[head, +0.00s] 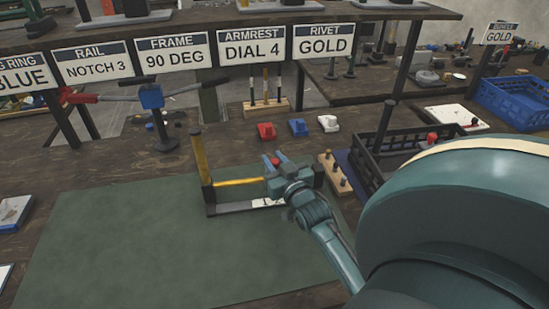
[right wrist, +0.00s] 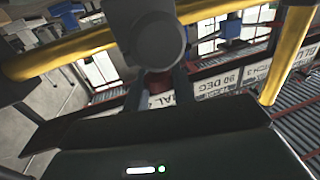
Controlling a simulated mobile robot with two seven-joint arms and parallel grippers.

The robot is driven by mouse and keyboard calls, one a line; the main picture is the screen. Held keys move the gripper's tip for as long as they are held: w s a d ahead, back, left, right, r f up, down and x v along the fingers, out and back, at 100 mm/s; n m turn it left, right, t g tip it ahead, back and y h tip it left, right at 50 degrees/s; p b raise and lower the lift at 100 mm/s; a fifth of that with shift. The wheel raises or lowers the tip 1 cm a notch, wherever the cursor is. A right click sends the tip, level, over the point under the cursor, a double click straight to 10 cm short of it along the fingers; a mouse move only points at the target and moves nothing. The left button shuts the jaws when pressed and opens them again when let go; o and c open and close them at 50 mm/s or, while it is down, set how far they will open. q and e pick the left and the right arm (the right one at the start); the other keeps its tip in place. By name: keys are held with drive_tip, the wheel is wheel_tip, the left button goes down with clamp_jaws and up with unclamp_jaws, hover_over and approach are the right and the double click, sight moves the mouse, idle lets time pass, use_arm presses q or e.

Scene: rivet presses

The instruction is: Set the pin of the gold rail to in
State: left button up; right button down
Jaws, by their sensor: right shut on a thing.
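The gold rail (head: 238,181) lies level above a grey base at the far right part of the green mat. A gold upright (head: 200,157) rises at its left end, with a dark foot. My right gripper (head: 277,172) is at the right end of the rail and partly covers it. It is shut on a small red part (right wrist: 157,84), which seems to be the pin's knob; how far in the pin is I cannot tell. A grey round end (right wrist: 155,40) and gold bars (right wrist: 75,52) show close in the right wrist view. My left gripper is not in view.
A wooden peg block (head: 335,176) and a black crate (head: 362,177) are close on the right. A row of signs hangs at the back. The mat's left part is clear.

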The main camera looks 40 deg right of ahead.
drive_tip(key=shift+f, duration=0.45)
drive_tip(key=c, duration=1.1)
unclamp_jaws()
drive_tip(key=shift+c, duration=0.2)
drive_tip(key=shift+r, duration=0.1)
drive_tip(key=b+v, duration=0.1)
drive_tip(key=v, duration=1.2)
drive_tip(key=shift+s, duration=0.1)
